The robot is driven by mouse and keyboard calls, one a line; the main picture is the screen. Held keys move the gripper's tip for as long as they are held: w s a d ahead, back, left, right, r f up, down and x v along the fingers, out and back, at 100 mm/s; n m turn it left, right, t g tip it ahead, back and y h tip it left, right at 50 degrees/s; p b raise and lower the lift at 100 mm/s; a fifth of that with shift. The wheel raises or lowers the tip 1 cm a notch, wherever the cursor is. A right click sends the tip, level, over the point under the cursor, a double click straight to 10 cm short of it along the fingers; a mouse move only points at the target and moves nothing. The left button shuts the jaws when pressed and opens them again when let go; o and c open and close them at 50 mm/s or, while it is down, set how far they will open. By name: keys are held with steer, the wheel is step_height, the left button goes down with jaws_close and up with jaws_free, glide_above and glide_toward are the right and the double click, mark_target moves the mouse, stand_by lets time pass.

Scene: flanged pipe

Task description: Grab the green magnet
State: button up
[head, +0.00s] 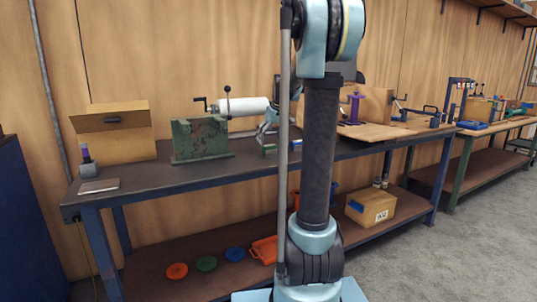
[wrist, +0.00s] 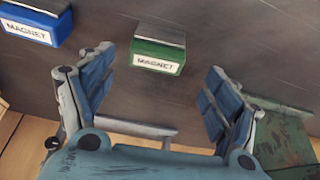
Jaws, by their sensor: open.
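My gripper (wrist: 157,78) is open and empty, with one blue finger on each side of that gap. In the head view the green magnet (head: 269,149) shows small on the bench, just below my gripper (head: 264,136).
A blue magnet (wrist: 30,20) lies left of the green one in the wrist view.

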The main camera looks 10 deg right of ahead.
mark_target(270, 145)
steer(key=shift+d+x, duration=0.1)
steer(key=shift+x, duration=1.35)
steer(key=shift+d+x, duration=0.15)
steer(key=shift+x, duration=1.3)
steer(key=shift+w, duration=0.1)
steer(key=c, duration=1.5)
